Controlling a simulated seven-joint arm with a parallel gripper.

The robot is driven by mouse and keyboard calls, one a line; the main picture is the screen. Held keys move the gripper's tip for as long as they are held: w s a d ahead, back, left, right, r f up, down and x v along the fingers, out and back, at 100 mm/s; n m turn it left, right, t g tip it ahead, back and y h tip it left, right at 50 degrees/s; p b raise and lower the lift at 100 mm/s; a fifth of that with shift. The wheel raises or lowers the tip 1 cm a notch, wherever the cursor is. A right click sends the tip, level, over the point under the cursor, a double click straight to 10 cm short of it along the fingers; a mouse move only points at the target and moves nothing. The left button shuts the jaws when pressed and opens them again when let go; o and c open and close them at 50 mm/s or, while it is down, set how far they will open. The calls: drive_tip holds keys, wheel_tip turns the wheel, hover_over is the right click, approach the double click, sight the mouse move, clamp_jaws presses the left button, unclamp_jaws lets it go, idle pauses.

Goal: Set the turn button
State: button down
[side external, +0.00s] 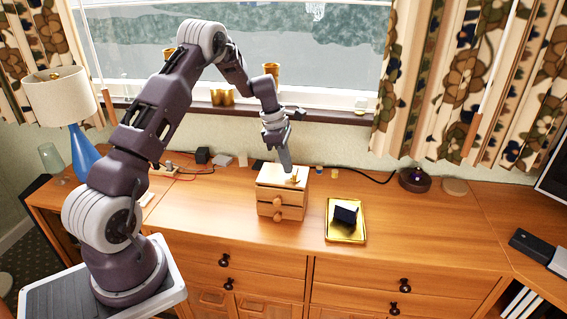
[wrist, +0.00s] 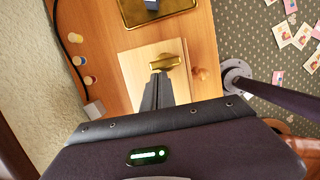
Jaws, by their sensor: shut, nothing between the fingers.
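A small light-wood box (side external: 268,192) with two drawers stands on the wooden cabinet top; its top also shows in the wrist view (wrist: 130,72). The brass turn button (wrist: 166,62) sits on top of the box, and it shows small in the side external view (side external: 294,180). My gripper (side external: 289,169) points down just above the box top, beside the button. In the wrist view my shut, empty fingers (wrist: 158,80) end next to the button's near edge. I cannot tell whether they touch it. The fingers hide part of the box top.
A gold tray (side external: 333,233) with a dark block (side external: 346,215) lies right of the box. A dark round lamp base (side external: 414,180) stands farther right. A blue lamp (side external: 84,153) stands at the left. Small jars (wrist: 83,60) and a cable lie behind the box.

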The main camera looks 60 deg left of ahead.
drive_tip(key=shift+w+m, duration=0.1)
drive_tip(key=shift+m, duration=0.7)
